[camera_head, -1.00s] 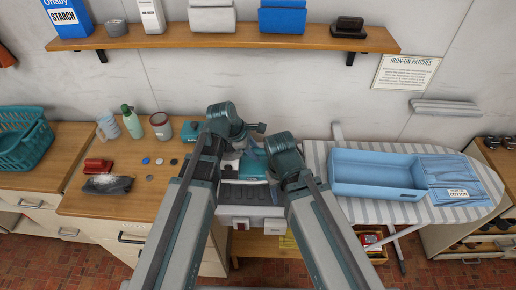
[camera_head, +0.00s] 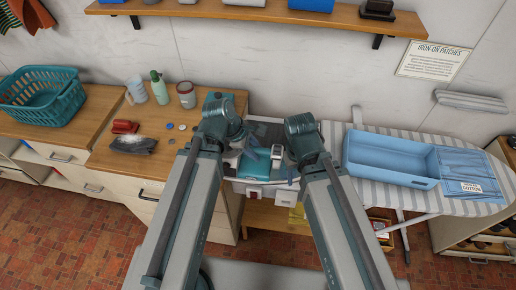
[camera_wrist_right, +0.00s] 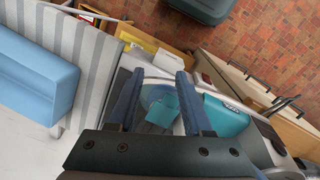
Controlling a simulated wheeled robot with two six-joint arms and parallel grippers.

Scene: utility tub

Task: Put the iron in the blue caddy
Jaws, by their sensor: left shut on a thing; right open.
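The blue caddy (camera_head: 390,158) is a light blue open tray on the striped ironing board to the right; its visible inside is empty. It also shows at the left of the right wrist view (camera_wrist_right: 35,75). The teal iron (camera_head: 254,167) is between my arms, over the grey-white tub unit, partly hidden by my grippers. My left gripper (camera_head: 254,148) is shut on it; the exact grip is hard to see. My right gripper (camera_head: 287,157) is open. In the right wrist view its two fingers (camera_wrist_right: 158,100) stand apart, with teal surfaces beyond and beside them.
A folded blue cloth (camera_head: 466,170) lies right of the caddy. A shelf (camera_head: 270,13) runs above.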

